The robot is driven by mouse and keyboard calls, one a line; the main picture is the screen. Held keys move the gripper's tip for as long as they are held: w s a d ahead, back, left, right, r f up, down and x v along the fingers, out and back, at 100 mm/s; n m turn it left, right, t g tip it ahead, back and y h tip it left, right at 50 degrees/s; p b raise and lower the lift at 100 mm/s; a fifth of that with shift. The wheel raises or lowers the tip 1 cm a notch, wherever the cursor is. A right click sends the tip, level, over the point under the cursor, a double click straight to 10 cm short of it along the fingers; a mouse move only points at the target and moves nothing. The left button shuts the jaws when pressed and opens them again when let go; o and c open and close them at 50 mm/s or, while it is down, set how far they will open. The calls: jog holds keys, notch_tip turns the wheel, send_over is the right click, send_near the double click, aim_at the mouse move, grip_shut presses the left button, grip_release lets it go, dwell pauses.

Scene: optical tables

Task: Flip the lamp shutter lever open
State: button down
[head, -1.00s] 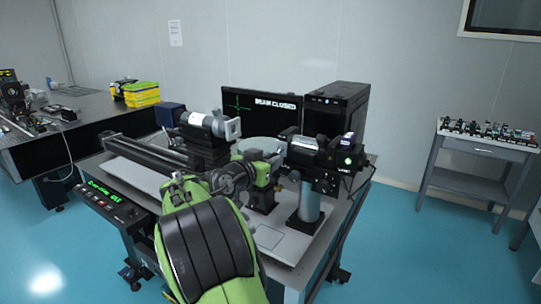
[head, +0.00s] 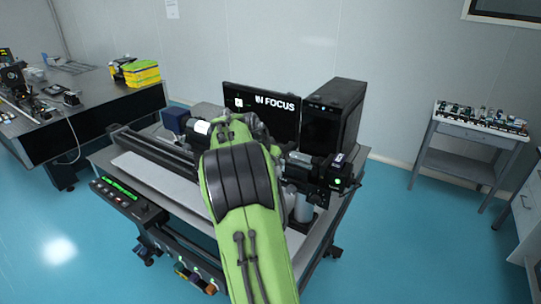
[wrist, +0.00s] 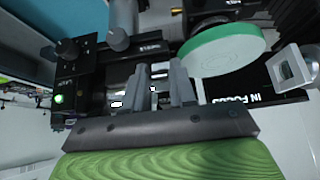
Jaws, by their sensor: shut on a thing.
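The lamp unit (head: 318,170) is a black housing with a green light on a silver post, right of my arm in the head view. In the wrist view the lamp housing (wrist: 72,75) is at the left, its green light lit. My gripper (wrist: 160,88) is at the housing's side, its fingers closed on a small part, apparently the shutter lever (wrist: 154,89). The fingers hide most of the lever, so its exact position is unclear. In the head view my own arm hides the gripper. The monitor (head: 285,118) reads "IN FOCUS".
The optical table (head: 150,175) bears a long black rail and a camera. A black computer tower (head: 335,118) stands behind the lamp. In the wrist view a round green-rimmed disc (wrist: 222,52) is close right of the fingers. Blue floor surrounds the table.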

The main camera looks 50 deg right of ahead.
jog(key=shift+d+r+y+p, duration=0.15)
jog(key=shift+r+y+p, duration=0.1)
jog(key=shift+y+p, duration=0.4)
jog(key=c, duration=0.9)
grip_release()
jog(key=p+v, duration=0.2)
jog(key=v, duration=1.3)
jog(key=shift+a+r, duration=0.2)
jog(key=shift+a, duration=0.15)
